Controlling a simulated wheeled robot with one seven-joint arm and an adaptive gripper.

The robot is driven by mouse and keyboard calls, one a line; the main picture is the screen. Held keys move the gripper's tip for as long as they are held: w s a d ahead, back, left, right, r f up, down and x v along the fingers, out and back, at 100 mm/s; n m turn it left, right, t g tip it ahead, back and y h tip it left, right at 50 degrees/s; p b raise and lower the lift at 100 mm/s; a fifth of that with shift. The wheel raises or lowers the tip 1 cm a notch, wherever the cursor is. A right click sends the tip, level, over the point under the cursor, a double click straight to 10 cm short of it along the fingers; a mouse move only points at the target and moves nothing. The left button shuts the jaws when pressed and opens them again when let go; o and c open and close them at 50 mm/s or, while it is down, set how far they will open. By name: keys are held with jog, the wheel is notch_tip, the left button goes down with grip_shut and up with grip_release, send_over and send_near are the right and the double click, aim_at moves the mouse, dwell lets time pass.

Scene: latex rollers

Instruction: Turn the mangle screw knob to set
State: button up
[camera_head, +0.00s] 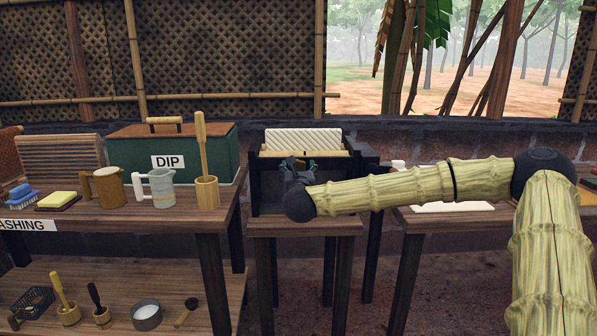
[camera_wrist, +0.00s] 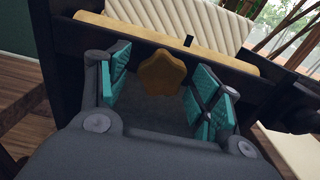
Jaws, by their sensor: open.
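The mangle (camera_head: 258,185) is a dark frame with a pale ribbed sheet and tan rollers, on a small wooden stand in the head view. The screw knob (camera_wrist: 162,72) is brown and lobed; it shows in the wrist view below the tan roller (camera_wrist: 180,43). A small dark upright mark (camera_wrist: 188,41) stands just above the knob, to its right. My gripper (camera_wrist: 160,88) is open, its teal pads on either side of the knob, with visible gaps. In the head view my gripper (camera_head: 298,166) is in front of the mangle, and the knob is hidden there.
A table with a white sheet (camera_head: 450,207) stands at right, beneath my arm.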

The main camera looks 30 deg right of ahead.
jog(key=c, duration=1)
